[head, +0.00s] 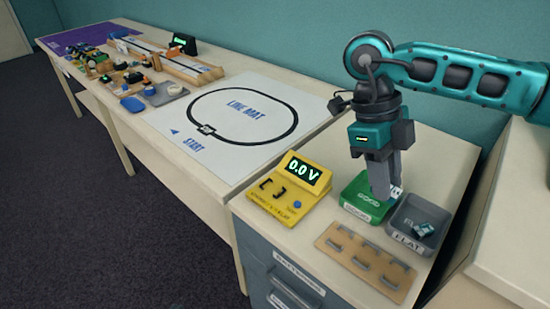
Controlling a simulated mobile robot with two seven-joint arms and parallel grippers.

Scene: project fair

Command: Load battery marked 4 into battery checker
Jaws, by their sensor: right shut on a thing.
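The yellow battery checker (267,209) stands on the drawer cabinet, its display reading 0.0 V. Its slot between two dark contacts looks empty. My right gripper (385,195) points down over the right side of the green box, to the right of the checker. It is shut on a small white and teal battery (397,192), mostly hidden by the fingers; no number can be read on it. Small white and teal batteries (421,230) lie in the grey tray marked FLAT (399,239); their numbers are too small to read. My left gripper is out of view.
The green box (352,204) stands between the checker and the FLAT tray. A wooden board with several metal clips (345,258) lies in front. The line mat (250,128) on the long table is clear; assorted parts crowd the table's far end.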

